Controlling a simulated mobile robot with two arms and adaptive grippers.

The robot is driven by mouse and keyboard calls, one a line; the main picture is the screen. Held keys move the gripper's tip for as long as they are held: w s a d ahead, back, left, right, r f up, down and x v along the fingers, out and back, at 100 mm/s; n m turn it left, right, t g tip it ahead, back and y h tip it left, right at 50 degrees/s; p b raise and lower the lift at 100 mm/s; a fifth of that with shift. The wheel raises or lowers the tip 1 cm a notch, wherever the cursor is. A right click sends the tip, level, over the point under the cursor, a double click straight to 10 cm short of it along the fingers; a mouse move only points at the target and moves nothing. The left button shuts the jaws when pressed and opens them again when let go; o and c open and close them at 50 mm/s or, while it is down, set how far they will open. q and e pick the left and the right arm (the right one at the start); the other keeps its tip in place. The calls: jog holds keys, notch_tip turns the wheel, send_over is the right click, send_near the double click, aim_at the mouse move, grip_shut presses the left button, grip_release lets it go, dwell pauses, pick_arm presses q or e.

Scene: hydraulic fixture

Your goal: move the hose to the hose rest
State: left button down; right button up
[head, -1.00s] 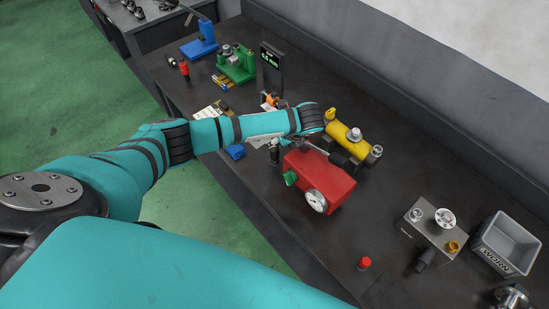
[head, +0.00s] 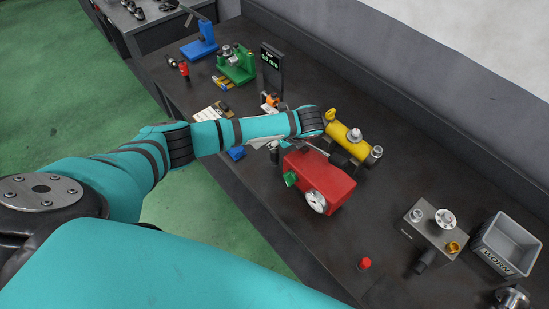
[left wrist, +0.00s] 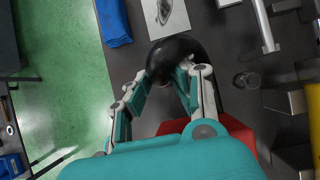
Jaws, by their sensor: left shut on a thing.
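A black, curved, glossy hose (left wrist: 180,48) shows in the left wrist view. My left gripper (left wrist: 172,80) is shut on it, with a finger on each side. In the head view my left gripper (head: 264,143) is beside the left end of the red block, mostly hidden under my forearm, and the hose cannot be made out clearly there. I cannot tell which part is the hose rest. A round dark post (left wrist: 248,80) stands right of the hose in the left wrist view, apart from it. My right gripper is not in view.
A red block with a round gauge (head: 316,201) and a yellow cylinder (head: 347,137) stand close by. A blue cloth (left wrist: 114,22) lies near the table edge. Further right are a grey valve block (head: 430,228), a red button (head: 364,264) and a grey WORN bin (head: 487,255).

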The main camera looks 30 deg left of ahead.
pick_arm(q)
jog(key=c, duration=1.1)
grip_release()
jog(key=v, duration=1.2)
jog(key=shift+f, duration=0.1)
